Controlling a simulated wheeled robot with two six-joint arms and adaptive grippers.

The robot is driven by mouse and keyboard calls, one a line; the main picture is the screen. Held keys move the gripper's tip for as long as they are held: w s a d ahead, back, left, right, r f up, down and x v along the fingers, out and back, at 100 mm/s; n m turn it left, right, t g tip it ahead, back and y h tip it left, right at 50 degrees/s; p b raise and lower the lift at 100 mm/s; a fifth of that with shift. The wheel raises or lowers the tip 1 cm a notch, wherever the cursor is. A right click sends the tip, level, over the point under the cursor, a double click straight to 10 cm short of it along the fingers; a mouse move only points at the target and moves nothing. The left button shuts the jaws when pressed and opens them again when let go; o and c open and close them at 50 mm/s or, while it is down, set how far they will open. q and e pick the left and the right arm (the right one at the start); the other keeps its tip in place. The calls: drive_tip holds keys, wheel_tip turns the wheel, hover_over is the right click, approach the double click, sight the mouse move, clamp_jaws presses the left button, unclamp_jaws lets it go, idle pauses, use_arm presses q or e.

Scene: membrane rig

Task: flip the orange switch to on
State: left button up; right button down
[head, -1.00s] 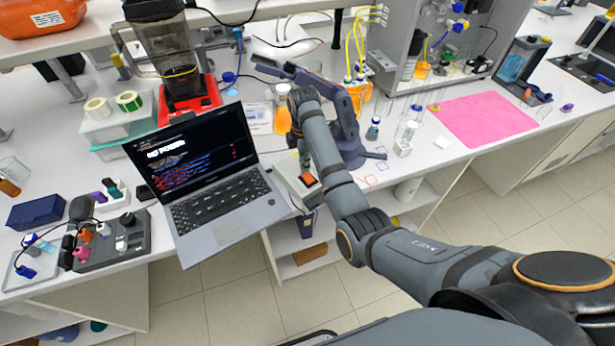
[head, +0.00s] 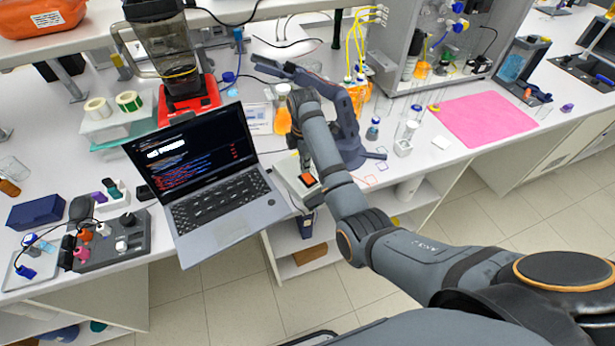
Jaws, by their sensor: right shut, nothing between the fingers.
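The orange switch (head: 308,180) is a small orange-red patch on top of a pale box (head: 291,173) at the bench's front edge, just right of the laptop. Which way it is set is too small to tell. My right arm reaches in from the right, and its forearm passes close beside the box. My right gripper (head: 304,159) is shut and empty, its dark tips just behind the switch. The forearm hides much of it, and I cannot tell whether it touches the switch. My left gripper is not in view.
An open laptop (head: 220,215) stands left of the box, its front over the bench edge. A dark slate stand (head: 352,140) and an orange flask (head: 283,121) stand close behind the arm. A pink mat (head: 485,118) lies clear at right.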

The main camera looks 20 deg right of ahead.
drive_tip(key=shift+f, duration=0.95)
idle(0.3)
wheel_tip(320, 180, up, 7)
drive_tip(key=p, duration=0.9)
drive_tip(key=shift+r, duration=0.1)
